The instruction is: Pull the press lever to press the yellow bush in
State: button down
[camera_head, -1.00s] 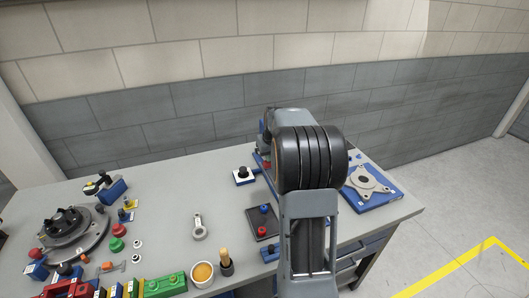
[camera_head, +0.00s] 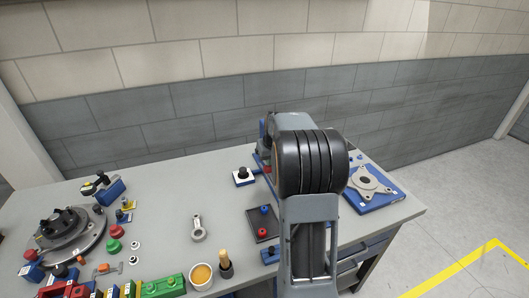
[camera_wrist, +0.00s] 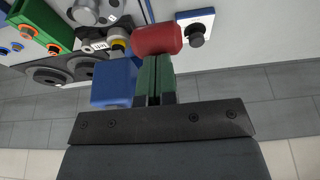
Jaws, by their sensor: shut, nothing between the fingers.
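In the wrist view my gripper (camera_wrist: 154,60) has its two green fingers together with nothing between them. The fingertips lie right at a red cylindrical handle (camera_wrist: 157,40), which looks like the press lever's grip; I cannot tell whether they touch it. A blue block (camera_wrist: 113,83) is beside the fingers on the left. A small yellowish ring (camera_wrist: 118,43), possibly the bush, shows left of the red handle among grey parts. In the head view my arm hides the gripper and most of the press; only a small red and blue part (camera_head: 266,165) shows beside the arm.
A black knob on a white and blue plate (camera_wrist: 197,36) sits right of the handle; it also shows in the head view (camera_head: 243,175). A blue fixture with a grey plate (camera_head: 372,188) is at the right. Several parts crowd the left; the bench's back middle is clear.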

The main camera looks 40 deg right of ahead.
jog(key=shift+f, duration=0.25)
jog(key=shift+s+f+b, duration=0.15)
jog(key=shift+f+b, duration=0.55)
jog(key=shift+b, duration=0.05)
jog(key=shift+f, duration=0.1)
dwell(0.3)
